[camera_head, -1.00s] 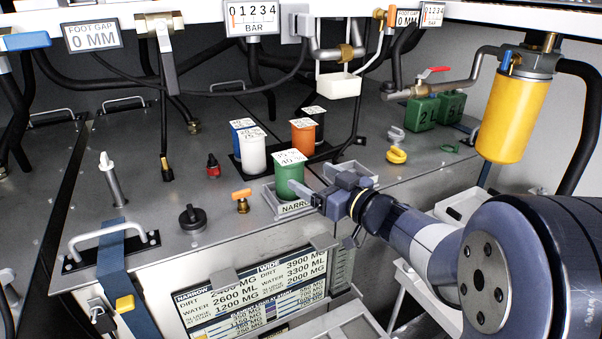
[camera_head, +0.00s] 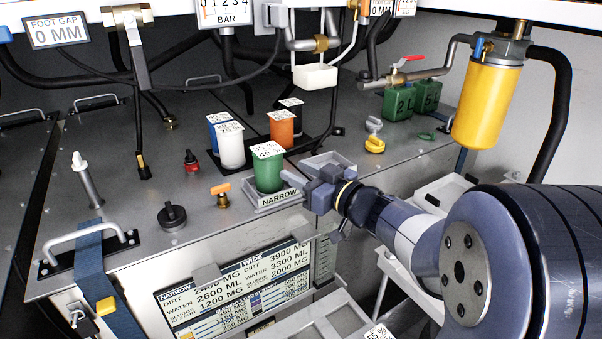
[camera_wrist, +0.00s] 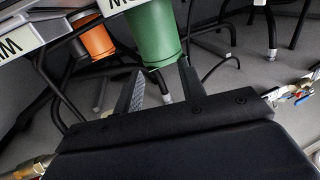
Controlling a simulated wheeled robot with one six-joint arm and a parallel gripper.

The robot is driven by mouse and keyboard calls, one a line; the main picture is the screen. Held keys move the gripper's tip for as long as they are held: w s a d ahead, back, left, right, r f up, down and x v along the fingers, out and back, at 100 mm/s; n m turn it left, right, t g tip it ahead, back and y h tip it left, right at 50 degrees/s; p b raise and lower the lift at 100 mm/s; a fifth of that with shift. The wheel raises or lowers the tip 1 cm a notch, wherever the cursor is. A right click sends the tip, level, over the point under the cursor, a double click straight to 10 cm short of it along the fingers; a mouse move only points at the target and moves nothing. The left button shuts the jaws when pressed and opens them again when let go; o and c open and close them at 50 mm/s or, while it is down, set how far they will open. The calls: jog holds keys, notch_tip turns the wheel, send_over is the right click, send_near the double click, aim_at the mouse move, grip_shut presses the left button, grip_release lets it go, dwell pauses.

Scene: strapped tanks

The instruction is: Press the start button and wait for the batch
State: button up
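I cannot make out anything marked as a start button. My gripper (camera_head: 292,180) is just right of a green cup (camera_head: 269,172), which stands upright in a tray labelled NARROW (camera_head: 279,199). In the wrist view my gripper (camera_wrist: 160,75) has its two fingers apart, with the green cup (camera_wrist: 155,35) beyond their tips. Nothing shows clamped between them. A panel (camera_head: 235,290) on the tank's front lists dirt, water and sludge values under NARROW and WIDE.
White (camera_head: 231,150), orange (camera_head: 282,130), blue and black cups stand behind the green one. A red knob (camera_head: 192,161), orange-handled valve (camera_head: 222,193) and black knob (camera_head: 172,216) stand on the tank top. A yellow cylinder (camera_head: 487,105) hangs at right. Hoses hang above.

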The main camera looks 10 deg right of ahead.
grip_shut()
dwell(1.0)
